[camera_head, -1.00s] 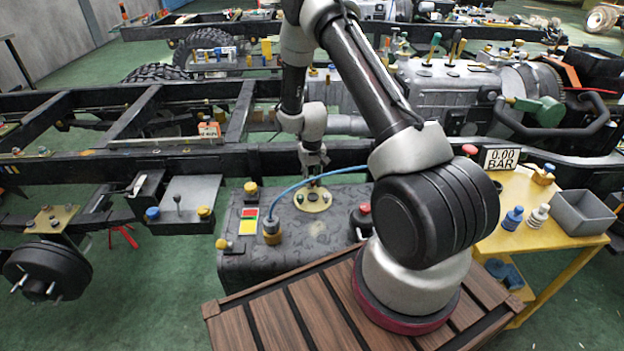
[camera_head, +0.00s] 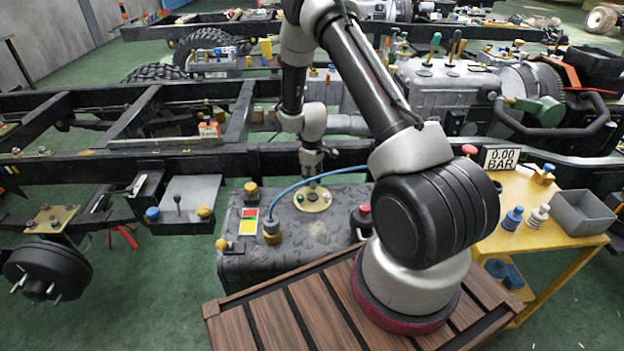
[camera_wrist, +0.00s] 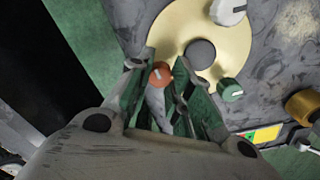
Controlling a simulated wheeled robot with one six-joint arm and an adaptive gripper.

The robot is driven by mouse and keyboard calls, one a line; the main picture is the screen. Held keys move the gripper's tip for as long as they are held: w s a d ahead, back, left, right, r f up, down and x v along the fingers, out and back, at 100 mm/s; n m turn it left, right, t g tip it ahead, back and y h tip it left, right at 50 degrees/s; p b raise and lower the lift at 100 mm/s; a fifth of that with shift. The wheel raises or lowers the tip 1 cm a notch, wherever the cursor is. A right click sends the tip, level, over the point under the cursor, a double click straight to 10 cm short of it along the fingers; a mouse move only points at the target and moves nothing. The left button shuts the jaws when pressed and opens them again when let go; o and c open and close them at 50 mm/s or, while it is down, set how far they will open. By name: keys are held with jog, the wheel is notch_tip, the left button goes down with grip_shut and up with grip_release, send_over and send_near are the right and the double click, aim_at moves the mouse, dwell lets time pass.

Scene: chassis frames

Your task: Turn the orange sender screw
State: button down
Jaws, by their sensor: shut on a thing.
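The orange screw (camera_wrist: 161,75) shows in the wrist view at the lower left edge of a round brass plate (camera_wrist: 178,27), between my fingertips. My gripper (camera_wrist: 160,82) is shut on it, and its slotted head shows between the fingers. A white screw (camera_wrist: 228,12) and a green screw (camera_wrist: 230,89) sit on the same plate, around its dark centre (camera_wrist: 200,53). In the head view my gripper (camera_head: 311,172) points down at the brass plate (camera_head: 313,201) on top of the dark tank (camera_head: 335,228). The orange screw cannot be made out there.
A red-topped cap (camera_head: 363,212) stands right of the plate. A red, yellow and green label (camera_head: 249,220) lies left. The black chassis rail (camera_head: 230,162) runs behind the tank.

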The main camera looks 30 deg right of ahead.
dwell(0.3)
jog(key=c, duration=1.3)
grip_release()
jog(key=shift+o, duration=0.2)
notch_tip(320, 180, up, 12)
